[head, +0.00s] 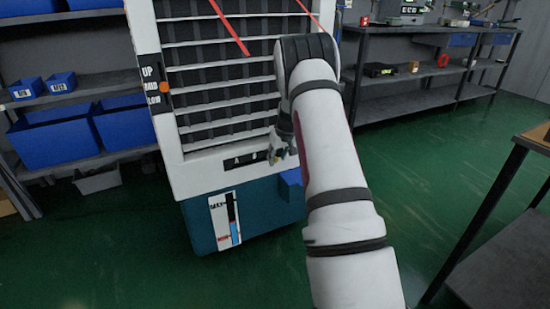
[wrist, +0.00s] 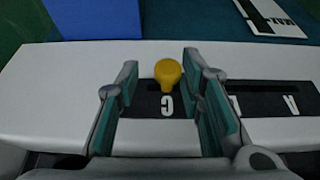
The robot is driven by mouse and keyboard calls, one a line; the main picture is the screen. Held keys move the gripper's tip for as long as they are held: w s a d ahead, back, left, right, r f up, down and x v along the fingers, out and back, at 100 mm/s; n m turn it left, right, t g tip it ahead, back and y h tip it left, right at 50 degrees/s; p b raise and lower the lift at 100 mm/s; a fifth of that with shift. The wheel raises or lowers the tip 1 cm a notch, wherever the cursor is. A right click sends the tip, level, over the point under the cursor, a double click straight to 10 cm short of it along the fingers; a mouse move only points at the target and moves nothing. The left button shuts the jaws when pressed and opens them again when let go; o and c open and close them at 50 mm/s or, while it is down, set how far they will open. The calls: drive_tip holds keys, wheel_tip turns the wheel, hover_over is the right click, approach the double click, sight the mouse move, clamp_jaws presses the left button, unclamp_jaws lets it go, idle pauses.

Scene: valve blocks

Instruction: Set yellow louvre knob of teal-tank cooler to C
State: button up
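The cooler (head: 187,180) has a white louvred body above a teal tank (head: 203,229). Its black letter strip (head: 232,163) shows A and B in the head view; my gripper covers the rest. In the wrist view the lettering is upside down. The yellow louvre knob (wrist: 168,73) lines up with the letter C (wrist: 167,105) there, with A farther right and the middle letter partly hidden by a finger. My gripper (wrist: 160,82) is open, its fingers on either side of the knob with gaps visible on both sides. In the head view my gripper (head: 279,150) is at the cooler's front.
An orange knob (head: 166,87) sits beside the UP, MID and LOW labels on the cooler's left side. A blue block (head: 292,186) projects from the tank. Shelves with blue bins (head: 55,129) stand left. A table (head: 540,135) stands right, with open green floor between.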

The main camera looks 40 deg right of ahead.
drive_tip(key=shift+a+r, duration=0.1)
drive_tip(key=shift+s+r, duration=0.1)
drive_tip(key=shift+r, duration=0.2)
drive_tip(key=v, duration=1.1)
drive_tip(key=shift+r, duration=0.1)
